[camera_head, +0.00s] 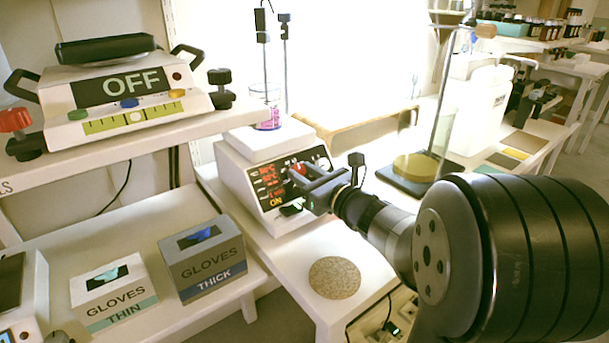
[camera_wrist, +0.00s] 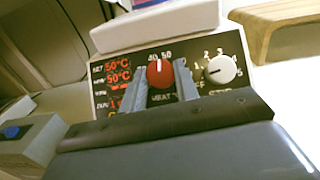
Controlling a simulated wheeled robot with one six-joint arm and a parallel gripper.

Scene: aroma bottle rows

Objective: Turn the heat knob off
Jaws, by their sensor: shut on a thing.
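The red heat knob (camera_wrist: 159,73) is on the front panel of the white hot plate stirrer (camera_head: 238,158). Its white mark points upward, near the 40 and 50 on the dial. My gripper (camera_wrist: 160,82) is shut on the red knob, one finger on each side. In the head view my gripper (camera_head: 303,178) reaches the panel from the right and hides part of it. The red display reads 50°C on two lines. A white stir knob (camera_wrist: 219,69) sits right of the red knob. "ON" shows low on the panel in the head view.
A glass beaker (camera_head: 266,108) with purple liquid stands on the hot plate. A round cork mat (camera_head: 334,277) lies on the bench in front. Glove boxes (camera_head: 205,262) stand on the left shelf. A wooden piece (camera_head: 365,128) and a glass column stand behind my arm.

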